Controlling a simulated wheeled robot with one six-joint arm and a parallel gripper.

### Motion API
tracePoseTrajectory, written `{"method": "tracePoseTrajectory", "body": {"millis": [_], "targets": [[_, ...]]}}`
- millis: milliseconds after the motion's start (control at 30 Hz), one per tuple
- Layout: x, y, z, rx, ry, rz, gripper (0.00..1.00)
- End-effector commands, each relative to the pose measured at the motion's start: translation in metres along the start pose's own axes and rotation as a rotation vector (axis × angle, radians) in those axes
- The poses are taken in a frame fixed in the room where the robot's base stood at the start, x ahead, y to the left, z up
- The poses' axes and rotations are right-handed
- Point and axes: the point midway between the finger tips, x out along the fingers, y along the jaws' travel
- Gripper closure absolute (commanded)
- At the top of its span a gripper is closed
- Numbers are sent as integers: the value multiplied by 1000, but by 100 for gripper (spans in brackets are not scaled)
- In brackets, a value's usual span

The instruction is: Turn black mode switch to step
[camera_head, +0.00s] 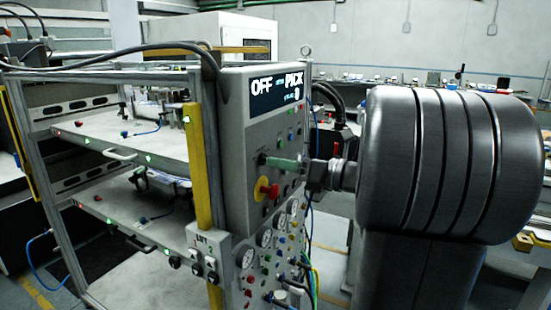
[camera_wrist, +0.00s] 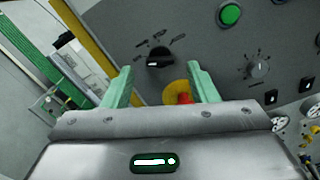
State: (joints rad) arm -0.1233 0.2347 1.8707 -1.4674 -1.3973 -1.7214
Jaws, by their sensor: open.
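The black mode switch (camera_wrist: 160,57) is a round knob on the grey control panel (camera_wrist: 215,55), with a pale mark on its face. Small labels fan out around its upper side, too small to read. My gripper (camera_wrist: 160,67) is open, its two green fingers on either side of the switch in the wrist view, with nothing between them held. In the head view my gripper (camera_head: 277,162) reaches the panel from the right at the height of a dark knob (camera_head: 262,158). I cannot tell whether the fingers touch the switch.
A red emergency stop on a yellow plate (camera_head: 267,189) sits just below the switch. A green button (camera_wrist: 229,15) and another knob (camera_wrist: 258,68) are to the right. A yellow post (camera_head: 196,165) stands left of the panel.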

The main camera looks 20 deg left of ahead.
Motion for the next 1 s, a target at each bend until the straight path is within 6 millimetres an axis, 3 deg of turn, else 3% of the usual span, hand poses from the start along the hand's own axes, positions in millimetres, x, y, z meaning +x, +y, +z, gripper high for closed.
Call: {"method": "tracePoseTrajectory", "body": {"millis": [233, 600, 833, 1000], "targets": [[23, 0, 1, 0, 0, 1, 47], [27, 0, 0, 0, -1, 0, 47], [27, 0, 0, 0, -1, 0, 90], [27, 0, 0, 3, -1, 0, 92]]}}
